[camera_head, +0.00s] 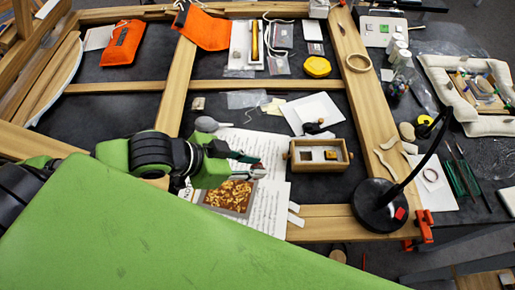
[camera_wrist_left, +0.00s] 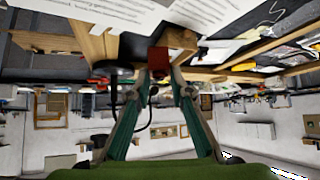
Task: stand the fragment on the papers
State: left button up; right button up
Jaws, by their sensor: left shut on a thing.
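My left gripper (camera_head: 252,168) reaches in from the left above the papers (camera_head: 268,148). It is shut on a small dark red-brown piece, which I take to be the fragment (camera_head: 259,171). In the left wrist view the fragment (camera_wrist_left: 178,62) shows as a red-brown block at the tips of the gripper (camera_wrist_left: 168,82). The printed papers (camera_wrist_left: 115,12) show at the top of that view. I cannot tell whether the fragment touches the papers. My right gripper is not in view.
A picture of golden pieces (camera_head: 228,196) lies on the papers. A small wooden box (camera_head: 318,166) stands just right of them, and a black lamp base (camera_head: 380,205) stands farther right. A grey bulb (camera_head: 206,124) is behind my gripper. Wooden beams (camera_head: 180,80) divide the dark table.

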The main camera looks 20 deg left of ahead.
pick_arm(q)
jog(key=w+a+f+b, duration=0.1)
jog(key=w+f+b, duration=0.1)
jog(key=w+f, duration=0.1)
jog(key=w+a+f+b, duration=0.2)
jog(key=w, duration=0.3)
jog(key=w+a+f+b, duration=0.1)
jog(key=w+f+b, duration=0.1)
jog(key=w+f, duration=0.1)
jog(key=shift+w+a+f, duration=0.3)
jog(key=shift+w+f, duration=0.05)
jog(key=shift+w, duration=0.2)
jog(key=shift+w+a+f, duration=0.1)
jog(key=shift+w+f, duration=0.2)
jog(key=shift+f, duration=0.15)
notch_tip(320, 180, down, 3)
jog(key=shift+w+a+f+p, duration=0.1)
jog(key=shift+f+p, duration=0.1)
jog(key=shift+p, duration=0.3)
jog(key=shift+f, duration=0.1)
